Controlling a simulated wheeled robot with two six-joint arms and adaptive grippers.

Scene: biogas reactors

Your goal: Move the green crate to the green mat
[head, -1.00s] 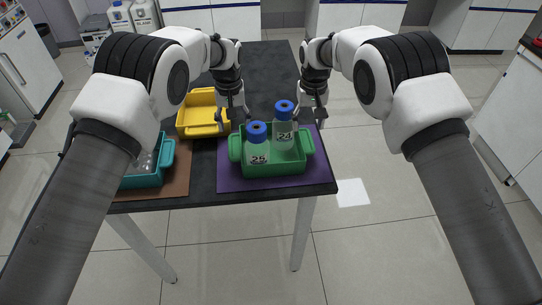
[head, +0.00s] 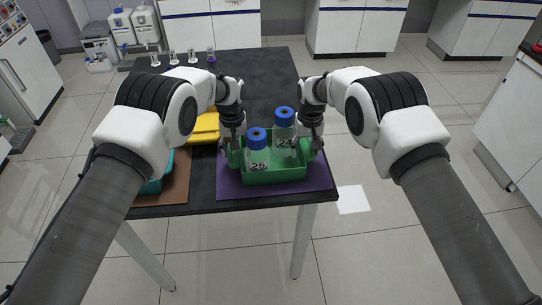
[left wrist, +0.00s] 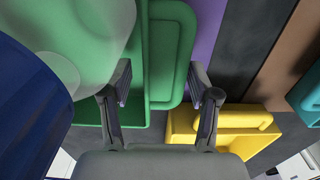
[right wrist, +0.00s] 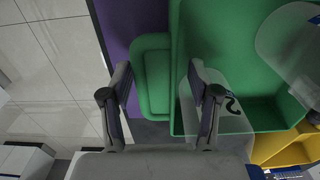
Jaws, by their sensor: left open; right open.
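The green crate (head: 275,174) stands on a purple mat (head: 225,188) at the table's front right. It holds two clear bottles with blue caps, bottle 25 (head: 258,158) and bottle 24 (head: 284,134). My left gripper (head: 231,149) is open at the crate's left handle; in the left wrist view its fingers (left wrist: 160,85) lie to either side of the handle (left wrist: 172,55). My right gripper (head: 316,148) is open at the right handle; in the right wrist view its fingers (right wrist: 160,85) straddle the handle (right wrist: 152,75). I see no green mat in any view.
A yellow crate (head: 206,127) stands behind and left of the green crate. A teal crate (head: 152,186) on a brown mat (head: 177,188) is partly hidden by my left arm. Small items with a purple one (head: 211,56) line the table's far edge. The table's (head: 265,85) back right is bare.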

